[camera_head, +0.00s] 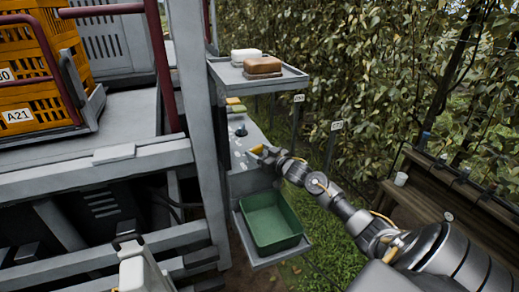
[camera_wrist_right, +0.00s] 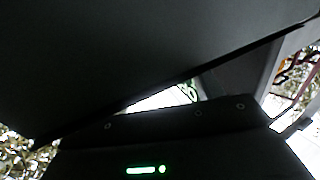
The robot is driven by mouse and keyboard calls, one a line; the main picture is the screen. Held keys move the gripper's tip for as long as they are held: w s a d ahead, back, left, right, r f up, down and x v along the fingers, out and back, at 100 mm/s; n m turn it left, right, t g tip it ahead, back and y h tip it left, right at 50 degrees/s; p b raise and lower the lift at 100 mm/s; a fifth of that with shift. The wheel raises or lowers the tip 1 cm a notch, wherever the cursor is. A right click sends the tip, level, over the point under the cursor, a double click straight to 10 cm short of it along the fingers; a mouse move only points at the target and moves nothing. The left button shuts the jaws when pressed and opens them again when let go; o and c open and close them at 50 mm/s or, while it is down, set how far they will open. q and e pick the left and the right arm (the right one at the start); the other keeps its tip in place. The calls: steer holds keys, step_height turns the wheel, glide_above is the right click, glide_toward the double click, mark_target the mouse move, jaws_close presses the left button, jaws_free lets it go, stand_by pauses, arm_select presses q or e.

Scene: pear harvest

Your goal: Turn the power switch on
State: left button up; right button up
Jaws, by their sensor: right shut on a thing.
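My right gripper (camera_head: 263,152) reaches in from the right to the grey post unit, below the upper tray and above the green bin. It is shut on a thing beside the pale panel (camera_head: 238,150). The fingertips and what they hold are too small and covered to make out, with some yellow showing there. A dark round knob (camera_head: 241,131) stands on the panel just behind the gripper. I cannot pick out the power switch for certain. In the right wrist view, dark surfaces fill most of the picture, and a green light (camera_wrist_right: 145,170) glows at the bottom. My left gripper is not clearly seen.
An upper tray (camera_head: 291,77) holds a white block and a brown block (camera_head: 262,65). A green bin (camera_head: 270,222) sits on the lower shelf. Orange crates (camera_head: 17,73) stand at the left. Leafy plants and a wooden bench (camera_head: 455,183) lie to the right.

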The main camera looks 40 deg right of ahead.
steer(key=m+h+p, duration=0.1)
steer(key=h, duration=0.1)
steer(key=m+h, duration=0.1)
steer(key=h, duration=0.1)
steer(key=shift+a+r+m+p, duration=0.15)
steer(key=shift+a+m+p, duration=0.2)
steer(key=shift+m+p, duration=0.05)
steer(key=m+h, duration=0.1)
steer(key=g+h, duration=0.1)
steer(key=m+h, duration=0.1)
steer(key=h, duration=0.1)
steer(key=shift+w+a+m, duration=0.1)
steer(key=shift+a+m, duration=0.15)
steer(key=shift+m, duration=0.05)
steer(key=m+g+h, duration=0.2)
steer(key=h, duration=0.1)
steer(key=shift+w+a+f+m+h, duration=0.1)
steer(key=shift+a+f+m+h, duration=0.1)
steer(key=shift+m+h, duration=0.1)
steer(key=shift+w+r+m+g+h+b, duration=0.15)
steer(key=shift+m+g+h+b, duration=0.4)
steer(key=shift+m+g+h, duration=0.9)
steer(key=shift+g+h, duration=0.25)
steer(key=o, duration=1)
